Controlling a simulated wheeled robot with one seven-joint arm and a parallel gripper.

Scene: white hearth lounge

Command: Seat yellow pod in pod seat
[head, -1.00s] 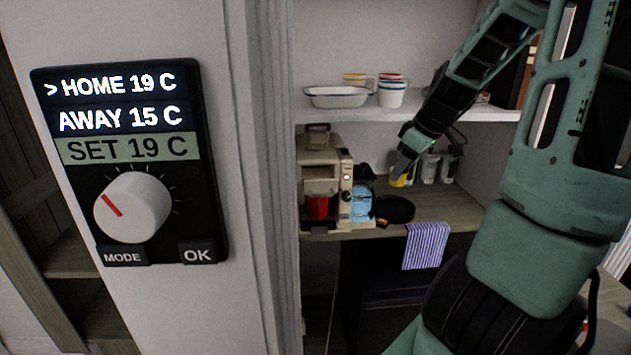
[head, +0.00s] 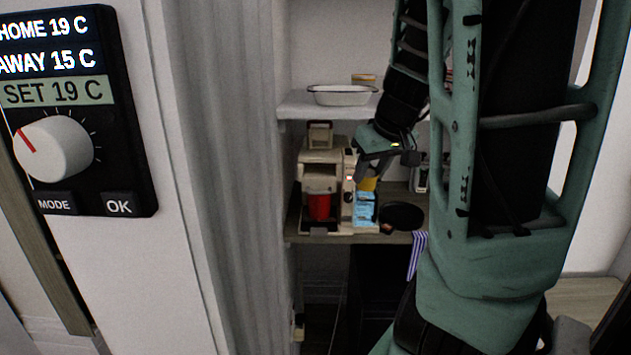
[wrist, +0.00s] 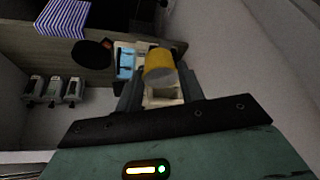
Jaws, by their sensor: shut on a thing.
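The yellow pod (wrist: 159,64) is between the fingers of my gripper (wrist: 158,92) in the wrist view. My gripper (head: 372,172) is shut on it, and a bit of yellow shows below the fingers in the head view (head: 368,184). The gripper is beside the upper right of a beige coffee machine (head: 322,178), which has a red cup (head: 319,206) under its front. The machine has a raised part on top (head: 320,135); I cannot tell whether this is the pod seat. In the wrist view the machine is partly hidden behind the pod and fingers.
A blue packet (head: 365,209) and a dark round pan (head: 402,215) are right of the machine on the counter. A shelf (head: 298,106) with a white basin (head: 342,95) is above. A striped towel (head: 416,254) hangs at the counter edge. Several grey canisters (wrist: 55,88) stand in the wrist view.

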